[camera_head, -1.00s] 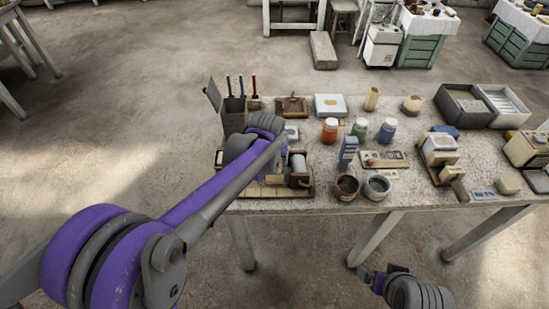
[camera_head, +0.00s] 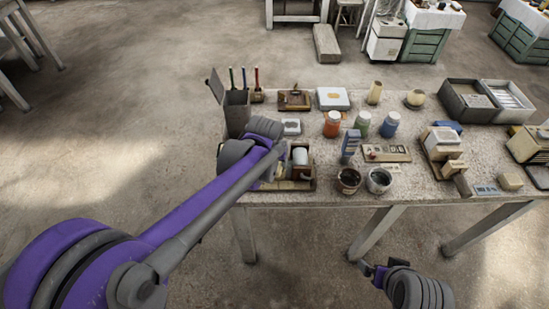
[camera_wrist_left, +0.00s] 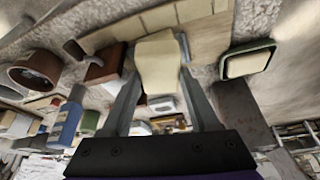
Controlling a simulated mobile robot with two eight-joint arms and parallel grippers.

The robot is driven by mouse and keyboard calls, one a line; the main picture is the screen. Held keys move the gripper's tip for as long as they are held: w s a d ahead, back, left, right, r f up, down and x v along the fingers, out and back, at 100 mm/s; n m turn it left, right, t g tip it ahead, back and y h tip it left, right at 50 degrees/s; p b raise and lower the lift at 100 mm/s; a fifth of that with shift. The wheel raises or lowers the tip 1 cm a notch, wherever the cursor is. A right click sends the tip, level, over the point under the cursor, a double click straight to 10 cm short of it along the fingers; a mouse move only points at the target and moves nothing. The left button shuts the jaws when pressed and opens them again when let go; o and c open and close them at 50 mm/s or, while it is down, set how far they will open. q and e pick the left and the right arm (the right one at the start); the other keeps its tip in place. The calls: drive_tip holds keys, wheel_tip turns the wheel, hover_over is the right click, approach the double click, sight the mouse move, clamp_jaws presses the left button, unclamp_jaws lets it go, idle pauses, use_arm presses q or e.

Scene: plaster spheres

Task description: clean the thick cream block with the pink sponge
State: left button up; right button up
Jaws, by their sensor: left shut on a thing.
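My left gripper (camera_wrist_left: 158,95) is shut on a thick cream block (camera_wrist_left: 158,66), seen between its fingers in the left wrist view. In the head view the left wrist hangs over the wooden tray (camera_head: 304,186) at the table's near left, and my arm hides most of the gripper. Tan pieces (camera_wrist_left: 165,18) lie in a row just beyond the held block in the wrist view. I cannot make out a pink sponge; a dark-rimmed dish with a pale pad (camera_wrist_left: 248,62) lies to the right there. My right gripper (camera_head: 372,269) is below the table's front edge, its fingers unclear.
A dark pen box (camera_head: 237,112) is behind the left wrist. Two cups (camera_head: 348,180), a blue object (camera_head: 350,146) and several jars (camera_head: 332,124) stand to the right.

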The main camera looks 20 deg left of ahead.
use_arm(q)
drive_tip(key=shift+w+a+r, duration=0.1)
drive_tip(key=shift+w, duration=2)
use_arm(e)
drive_tip(key=shift+w+r, duration=0.1)
use_arm(q)
drive_tip(key=shift+s, duration=0.1)
drive_tip(key=shift+s+r+p, duration=0.45)
drive_tip(key=shift+s+r, duration=0.25)
drive_tip(key=shift+s, duration=0.3)
use_arm(e)
drive_tip(key=shift+w+r, duration=0.1)
drive_tip(key=shift+r, duration=0.35)
use_arm(q)
drive_tip(key=shift+r+p, duration=0.75)
drive_tip(key=shift+r, duration=0.55)
use_arm(e)
drive_tip(key=shift+w+r, duration=0.2)
drive_tip(key=shift+r, duration=0.3)
drive_tip(key=shift+w+r, duration=0.2)
drive_tip(key=shift+r, duration=0.25)
drive_tip(key=shift+s, duration=0.15)
use_arm(q)
drive_tip(key=shift+f, duration=0.1)
